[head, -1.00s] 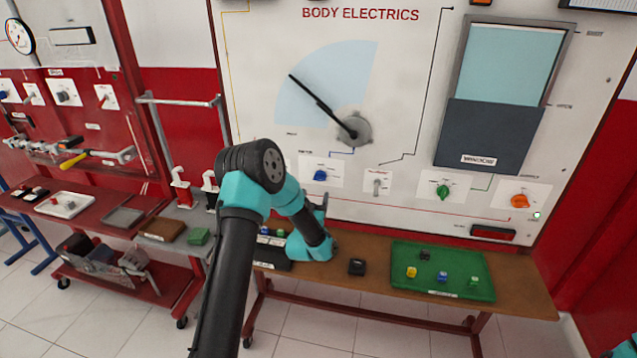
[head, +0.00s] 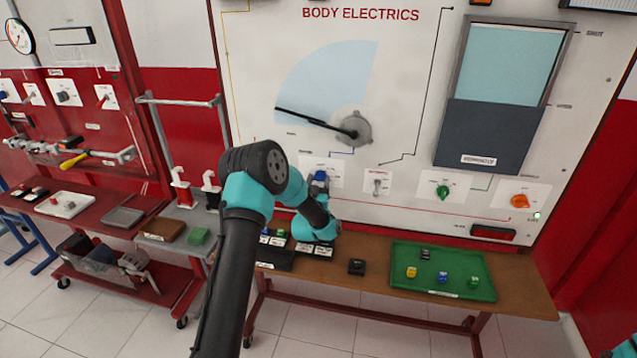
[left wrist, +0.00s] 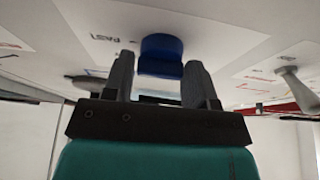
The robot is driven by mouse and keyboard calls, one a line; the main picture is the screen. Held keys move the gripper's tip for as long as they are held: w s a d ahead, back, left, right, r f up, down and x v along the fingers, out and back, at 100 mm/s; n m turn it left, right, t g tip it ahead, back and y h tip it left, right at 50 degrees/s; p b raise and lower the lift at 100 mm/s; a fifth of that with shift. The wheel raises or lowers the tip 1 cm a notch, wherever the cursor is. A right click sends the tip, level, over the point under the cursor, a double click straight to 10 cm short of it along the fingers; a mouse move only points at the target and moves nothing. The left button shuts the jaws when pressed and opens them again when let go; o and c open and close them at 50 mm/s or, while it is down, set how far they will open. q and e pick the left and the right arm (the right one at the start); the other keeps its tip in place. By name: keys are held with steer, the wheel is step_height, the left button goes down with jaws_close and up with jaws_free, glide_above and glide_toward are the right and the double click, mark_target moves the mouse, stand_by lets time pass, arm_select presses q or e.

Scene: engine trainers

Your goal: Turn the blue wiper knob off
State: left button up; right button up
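The blue wiper knob (head: 320,176) sits on a white label plate on the board, below the wiper dial. In the left wrist view the blue knob (left wrist: 161,56) lies between the two fingers, with the word on its left partly readable. My left gripper (head: 319,187) is at the knob from below. In the left wrist view its fingers (left wrist: 160,75) stand open, one on each side of the knob, very close to it; firm contact cannot be told. The black wiper arm (head: 310,120) points left from its grey hub. My right gripper is not in view.
To the right on the board are a grey toggle switch (head: 376,186), a green knob (head: 443,192) and an orange knob (head: 519,201).

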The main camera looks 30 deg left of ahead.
arm_select(q)
steer(key=c, duration=0.5)
steer(key=shift+n+y, duration=0.3)
steer(key=shift+n, duration=0.4)
steer(key=n+y, duration=0.1)
steer(key=n, duration=0.1)
steer(key=n+g+y, duration=0.1)
steer(key=n, duration=0.1)
steer(key=shift+d+n+g+y, duration=0.1)
steer(key=shift+n+g+y, duration=0.2)
steer(key=shift+n, duration=0.1)
steer(key=n+g, duration=0.1)
steer(key=n, duration=0.1)
steer(key=n+y, duration=0.1)
steer(key=n, duration=0.2)
steer(key=shift+g+y, duration=0.3)
steer(key=shift+g, duration=0.1)
steer(key=n+g, duration=0.1)
steer(key=n, duration=0.2)
steer(key=n+g, duration=0.1)
steer(key=n, duration=0.2)
steer(key=shift+r+n+g+y, duration=0.1)
steer(key=shift+n+g+y, duration=0.2)
steer(key=shift+n+y, duration=0.1)
steer(key=n+g, duration=0.1)
steer(key=n, duration=0.3)
steer(key=shift+n+g+h, duration=0.3)
steer(key=shift+g, duration=0.1)
